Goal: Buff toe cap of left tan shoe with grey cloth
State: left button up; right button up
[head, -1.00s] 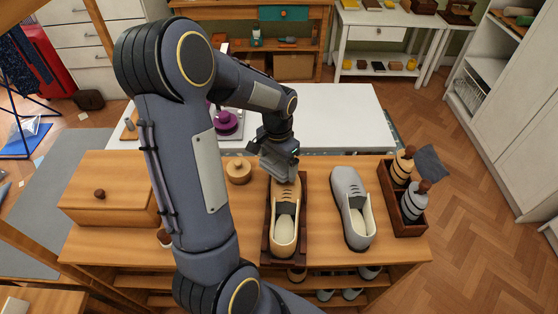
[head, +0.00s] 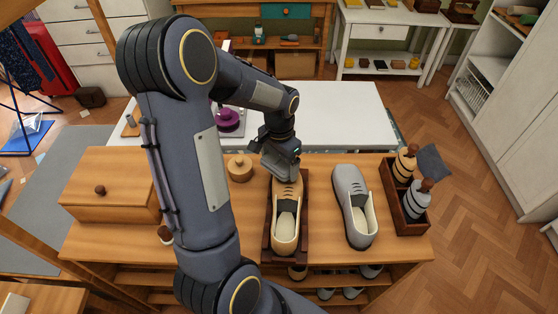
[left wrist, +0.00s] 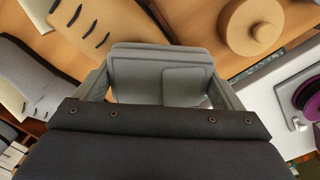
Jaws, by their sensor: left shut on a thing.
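The tan shoe (head: 286,229) lies in a dark wooden tray (head: 267,246) on the bench, its toe pointing away from me. My left gripper (head: 281,168) is over the toe end and hides part of the toe cap. It is shut on a grey pad-like thing, which I take for the grey cloth (left wrist: 160,72); it fills the space between the fingers in the left wrist view. Whether the cloth touches the leather cannot be told. The tan shoe (left wrist: 88,22) shows at upper left in that view. My right gripper is not in view.
A grey shoe (head: 354,205) stands to the right. Beyond it is a dark box (head: 407,226) with two brushes, and a dark grey flat piece (head: 433,162) beside them. A round wooden pot (head: 240,169) is left of the gripper. A white table (head: 345,115) stands behind.

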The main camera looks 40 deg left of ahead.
pick_arm(q)
jog(key=shift+f+b, duration=0.4)
jog(key=shift+f, duration=0.15)
